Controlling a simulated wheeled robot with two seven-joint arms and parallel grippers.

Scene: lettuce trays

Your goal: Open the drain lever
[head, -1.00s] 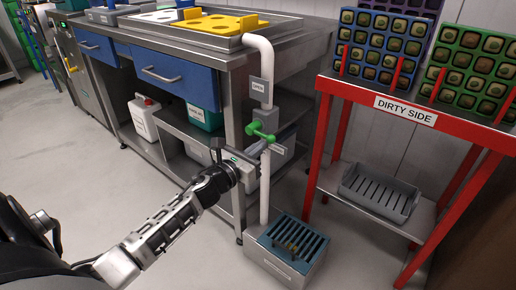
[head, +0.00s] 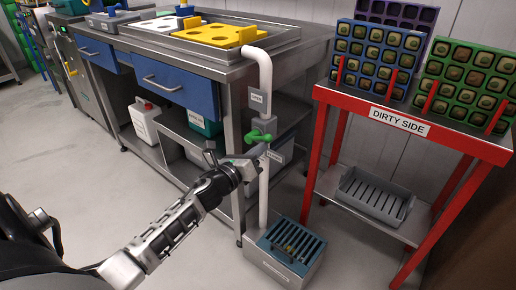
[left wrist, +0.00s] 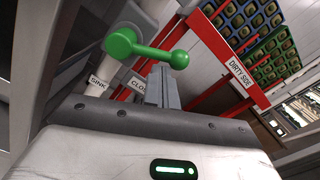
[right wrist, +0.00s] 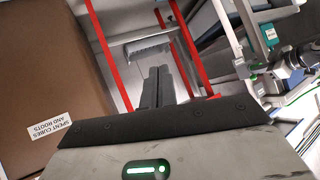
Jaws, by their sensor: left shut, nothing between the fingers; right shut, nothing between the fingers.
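The green drain lever (head: 260,136) sits on the white vertical drain pipe (head: 264,200) below the sink's right end. It also shows in the left wrist view (left wrist: 145,50), its ball end pointing right, about level. My left gripper (head: 260,154) is just below the lever in the head view. In the left wrist view its shut fingers (left wrist: 163,85) are empty and sit just under the ball end; I cannot tell whether they touch it. An "OPEN" label (head: 258,99) is above the lever; a partly hidden "CLO..." label (left wrist: 138,84) is below. My right gripper (right wrist: 157,88) is shut and empty.
The pipe ends over a floor drain box with a blue grate (head: 291,243). The red "DIRTY SIDE" rack (head: 440,135) stands to the right, with a grey tray (head: 376,195) on its lower shelf. A brown box (right wrist: 50,70) is beside my right gripper.

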